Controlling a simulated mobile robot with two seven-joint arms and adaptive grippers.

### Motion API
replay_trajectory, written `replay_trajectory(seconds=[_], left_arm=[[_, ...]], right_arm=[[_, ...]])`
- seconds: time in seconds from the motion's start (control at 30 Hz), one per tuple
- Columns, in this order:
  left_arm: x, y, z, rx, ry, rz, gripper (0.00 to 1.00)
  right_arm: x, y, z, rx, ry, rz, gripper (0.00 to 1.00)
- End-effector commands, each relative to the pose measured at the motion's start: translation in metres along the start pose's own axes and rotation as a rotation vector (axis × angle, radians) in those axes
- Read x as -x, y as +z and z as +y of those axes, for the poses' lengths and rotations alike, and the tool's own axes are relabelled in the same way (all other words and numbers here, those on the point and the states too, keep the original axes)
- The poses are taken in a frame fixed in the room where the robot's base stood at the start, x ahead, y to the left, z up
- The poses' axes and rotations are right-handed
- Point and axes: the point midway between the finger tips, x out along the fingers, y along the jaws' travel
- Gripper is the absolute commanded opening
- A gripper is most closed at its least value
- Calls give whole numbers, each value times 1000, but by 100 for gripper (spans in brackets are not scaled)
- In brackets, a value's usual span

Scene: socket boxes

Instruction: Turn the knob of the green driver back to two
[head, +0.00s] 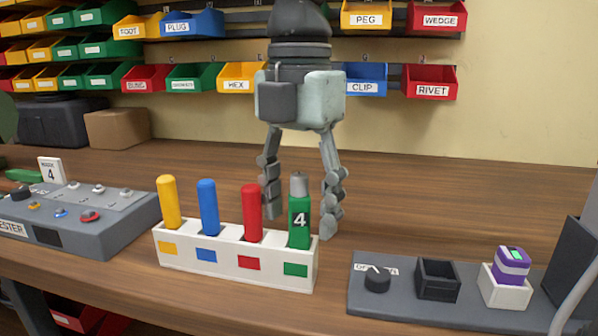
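The green driver (299,222) stands upright in the right-hand slot of a white holder (205,265), above a green label. Its side shows a 4, and a grey knob (299,185) sits on its top. My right gripper (301,212) points down from above, open, with one finger to the left of the driver and one to the right. Gaps show between fingers and driver. I cannot tell whether the fingers are level with the driver or a little behind it. My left gripper is not in view.
Yellow (168,203), blue (208,208) and red (250,213) drivers stand left of the green one. A grey tester (75,225) is at left. A grey panel (430,303) with a dial, black socket and purple-topped block is at right. Bins hang behind.

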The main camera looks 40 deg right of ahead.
Motion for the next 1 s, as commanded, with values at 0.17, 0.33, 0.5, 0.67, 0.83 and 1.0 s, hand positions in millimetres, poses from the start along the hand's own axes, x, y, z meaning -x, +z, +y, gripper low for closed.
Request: replay_trajectory(seconds=[0.17,0.33,0.5,0.67,0.83,1.0], left_arm=[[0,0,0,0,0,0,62],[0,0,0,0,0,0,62],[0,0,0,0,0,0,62],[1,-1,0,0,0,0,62],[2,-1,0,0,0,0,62],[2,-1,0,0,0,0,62]], right_arm=[[0,0,0,0,0,0,31],[0,0,0,0,0,0,13],[0,0,0,58,-1,1,13],[0,0,0,316,-1,2,13],[0,0,0,491,-1,1,11],[0,0,0,504,-1,0,11]])
